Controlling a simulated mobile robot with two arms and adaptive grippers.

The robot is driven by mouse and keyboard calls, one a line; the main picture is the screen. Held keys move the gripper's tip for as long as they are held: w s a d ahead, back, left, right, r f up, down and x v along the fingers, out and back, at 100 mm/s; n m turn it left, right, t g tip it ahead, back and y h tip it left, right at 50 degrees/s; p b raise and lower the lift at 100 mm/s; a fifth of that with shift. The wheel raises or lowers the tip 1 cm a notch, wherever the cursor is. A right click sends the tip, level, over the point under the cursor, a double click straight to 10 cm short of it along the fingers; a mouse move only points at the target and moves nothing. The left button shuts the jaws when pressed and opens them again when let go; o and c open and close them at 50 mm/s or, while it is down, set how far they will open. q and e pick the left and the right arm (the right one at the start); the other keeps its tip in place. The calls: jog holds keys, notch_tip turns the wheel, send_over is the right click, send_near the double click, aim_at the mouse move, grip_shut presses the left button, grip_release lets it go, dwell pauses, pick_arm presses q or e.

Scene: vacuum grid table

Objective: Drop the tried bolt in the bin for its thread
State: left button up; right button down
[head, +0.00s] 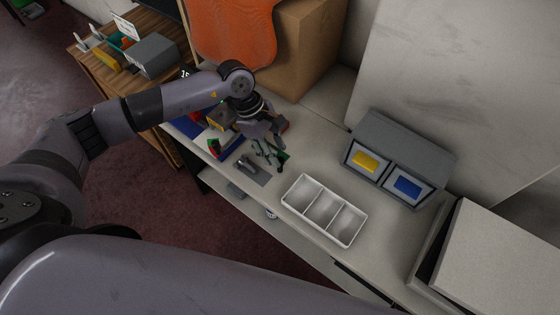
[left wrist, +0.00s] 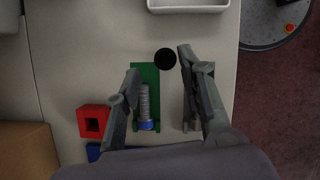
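My left gripper (head: 268,154) is over the worktop with its fingers apart; the left wrist view shows the gap between the fingertips (left wrist: 159,63). A threaded silver bolt with a blue end (left wrist: 146,106) lies over a green piece (left wrist: 145,74), close beside the left finger. I see no grip on it. The green piece also shows beside the gripper in the head view (head: 284,156). A grey housing (head: 411,143) holds two bins, one with a yellow label (head: 366,161) and one with a blue label (head: 407,187). My right gripper is not in view.
A white three-compartment tray (head: 325,210) looks empty. A grey plate with metal pieces (head: 249,169) lies by the front edge. A black round thing (left wrist: 165,58) and a red block (left wrist: 93,121) are near the bolt. A cardboard box (head: 301,48) stands behind.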

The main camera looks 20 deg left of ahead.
pick_arm(q)
jog(key=shift+s+d+f, duration=0.15)
jog(key=shift+d+f, duration=0.05)
jog(key=shift+f, duration=0.1)
jog(key=x, duration=0.1)
jog(key=p+x, duration=0.1)
jog(key=x, duration=0.1)
jog(key=shift+s+d+f+p, duration=0.1)
jog(key=shift+s+f+p, duration=0.1)
jog(key=shift+s+p, duration=0.1)
jog(key=shift+d+f, duration=0.15)
jog(key=shift+f, duration=0.3)
jog(key=c, duration=0.5)
jog(key=shift+c, duration=1.4)
grip_shut()
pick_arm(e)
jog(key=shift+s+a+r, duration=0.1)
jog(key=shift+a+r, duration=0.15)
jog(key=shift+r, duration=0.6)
